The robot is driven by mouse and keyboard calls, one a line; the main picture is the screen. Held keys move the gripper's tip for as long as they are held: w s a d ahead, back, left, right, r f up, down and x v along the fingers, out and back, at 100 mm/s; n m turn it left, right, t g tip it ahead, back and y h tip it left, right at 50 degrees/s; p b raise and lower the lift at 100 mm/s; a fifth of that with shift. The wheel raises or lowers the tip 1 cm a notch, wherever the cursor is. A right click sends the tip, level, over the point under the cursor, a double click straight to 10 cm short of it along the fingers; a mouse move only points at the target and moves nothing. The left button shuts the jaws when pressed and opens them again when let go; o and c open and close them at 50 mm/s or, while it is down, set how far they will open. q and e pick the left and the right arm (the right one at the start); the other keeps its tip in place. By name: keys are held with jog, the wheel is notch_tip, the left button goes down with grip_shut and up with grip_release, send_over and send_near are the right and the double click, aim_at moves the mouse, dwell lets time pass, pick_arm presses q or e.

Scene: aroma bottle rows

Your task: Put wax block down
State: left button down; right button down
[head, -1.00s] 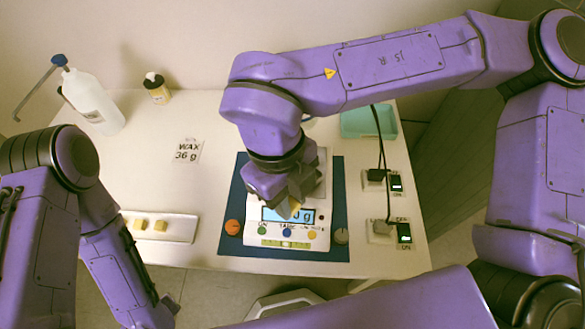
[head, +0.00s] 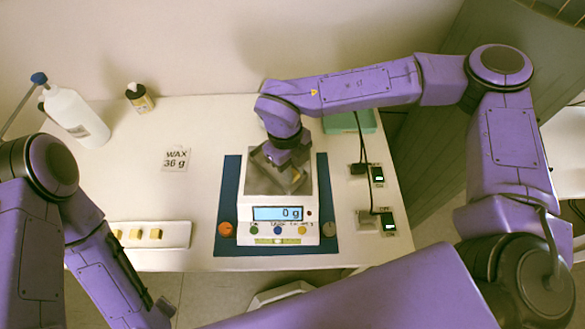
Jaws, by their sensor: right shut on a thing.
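My right gripper (head: 284,167) is over the grey pan (head: 262,184) of the white scale (head: 248,225). It is shut on a small yellowish wax block (head: 296,176), mostly hidden by the fingers. I cannot tell whether the block touches the pan; the display (head: 278,213) reads 0 g. Several more wax blocks (head: 155,234) sit on a white tray (head: 181,240) at the left front. My left arm hangs at the left, and its gripper does not show.
The scale stands on a blue mat (head: 229,192), with an orange knob (head: 225,229) beside it. A card (head: 176,159) reads WAX 36 g. A white bottle (head: 75,118), a small bottle (head: 139,98) and a teal tray (head: 351,123) stand behind. Switches are at the right.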

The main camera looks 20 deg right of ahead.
jog(key=shift+f, duration=0.75)
jog(key=shift+f, duration=0.15)
jog(key=c, duration=1.2)
grip_release()
notch_tip(320, 180, up, 12)
jog(key=w+b, duration=0.1)
jog(key=shift+w+a+b, duration=0.3)
jog(key=shift+a+b, duration=0.1)
jog(key=shift+a, duration=0.05)
jog(key=shift+d, duration=0.1)
